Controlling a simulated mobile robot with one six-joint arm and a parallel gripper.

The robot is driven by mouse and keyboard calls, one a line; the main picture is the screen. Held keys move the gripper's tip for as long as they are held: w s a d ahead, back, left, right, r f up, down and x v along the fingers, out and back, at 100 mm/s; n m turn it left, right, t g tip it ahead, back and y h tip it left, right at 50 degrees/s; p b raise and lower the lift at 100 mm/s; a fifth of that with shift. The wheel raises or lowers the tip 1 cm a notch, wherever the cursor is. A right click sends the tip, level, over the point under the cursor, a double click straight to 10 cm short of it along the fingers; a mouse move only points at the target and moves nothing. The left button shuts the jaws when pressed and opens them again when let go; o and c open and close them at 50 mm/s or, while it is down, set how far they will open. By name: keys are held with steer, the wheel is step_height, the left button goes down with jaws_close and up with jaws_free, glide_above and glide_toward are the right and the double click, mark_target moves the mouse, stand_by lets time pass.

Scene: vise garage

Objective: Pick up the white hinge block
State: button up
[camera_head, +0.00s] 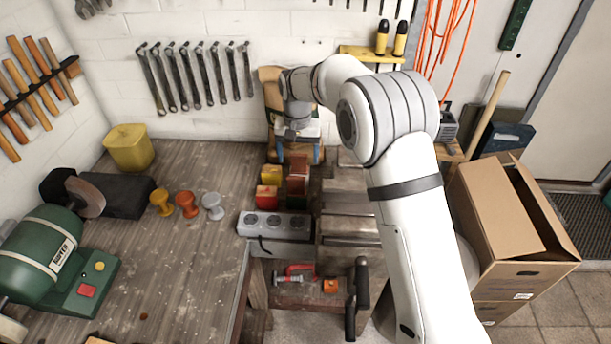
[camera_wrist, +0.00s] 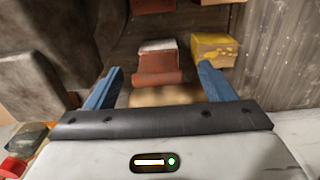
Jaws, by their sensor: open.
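My gripper (camera_head: 298,153) is over the back of the workbench, pointing down, its blue fingers apart and empty. In the wrist view, a red block (camera_wrist: 158,68) with a whitish top patch (camera_wrist: 158,45) lies between and slightly beyond the fingertips (camera_wrist: 160,72). A pale tan surface (camera_wrist: 160,96) shows nearer the palm, partly hidden by my gripper. I cannot clearly make out a separate white hinge block in either view. In the head view, a reddish-brown block (camera_head: 298,166) stands just below the fingers.
A yellow block (camera_head: 271,174) and a red block (camera_head: 267,197) stand close by on the left. The grey metal vise (camera_head: 347,200) is to the right. A power strip (camera_head: 274,224) lies in front. The bench middle (camera_head: 200,255) is clear.

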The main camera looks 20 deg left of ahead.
mark_target(300, 173)
step_height(300, 173, down, 5)
steer(key=shift+d+r+p, duration=0.1)
steer(key=shift+d+p, duration=0.05)
steer(key=shift+p, duration=0.55)
steer(key=shift+c, duration=0.5)
steer(key=c, duration=1.4)
